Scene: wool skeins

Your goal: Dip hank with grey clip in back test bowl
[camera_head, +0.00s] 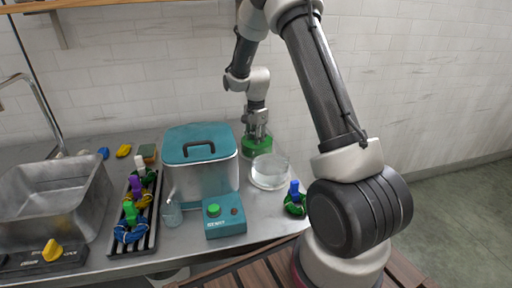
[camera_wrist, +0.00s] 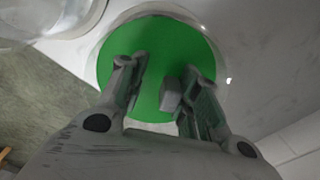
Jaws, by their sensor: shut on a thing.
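My gripper (camera_head: 257,132) points down over the back test bowl (camera_head: 245,149), a clear round bowl full of green liquid. In the wrist view, my gripper (camera_wrist: 160,92) is shut on a grey clip (camera_wrist: 172,96), seen between the fingers above the green liquid (camera_wrist: 150,50). The hank under the clip cannot be made out; it is hidden by the fingers or the green liquid. The front test bowl (camera_head: 270,182) holds clear liquid and stands just in front.
A teal-lidded vat (camera_head: 202,178) stands left of the bowls, with a teal control box (camera_head: 225,222) in front. A black rack (camera_head: 145,238) holds several clipped hanks. A blue-clipped green hank (camera_head: 296,205) lies near the right edge. A metal sink (camera_head: 50,205) is far left.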

